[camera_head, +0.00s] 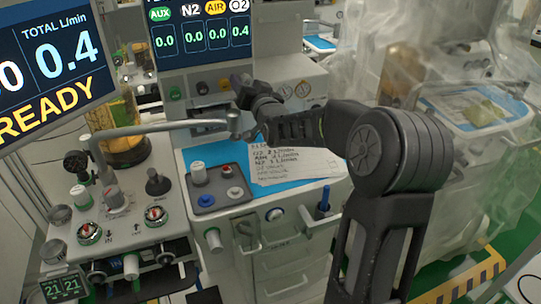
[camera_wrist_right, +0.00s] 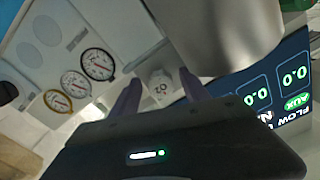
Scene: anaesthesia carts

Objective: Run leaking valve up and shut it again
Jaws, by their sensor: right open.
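A flow screen (camera_head: 201,29) shows AUX 0.0, N2 0.0, AIR 0.0 and O2 0.4. Below it is a row of knobs: AUX (camera_head: 175,93), a dark one under N2 (camera_head: 202,88) and an orange one under AIR (camera_head: 224,84). My right gripper (camera_head: 241,86) is at the right end of this row and hides the knob under O2 in the head view. In the right wrist view, a white knob marked O2 (camera_wrist_right: 160,87) lies between my two open fingers; I cannot tell whether they touch it. My left gripper is not in view.
A large screen (camera_head: 50,58) reads TOTAL 0.4 L/min and READY. A grey pipe (camera_head: 160,128) crosses left of my right arm. Gauges (camera_wrist_right: 75,84) sit beside the O2 knob.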

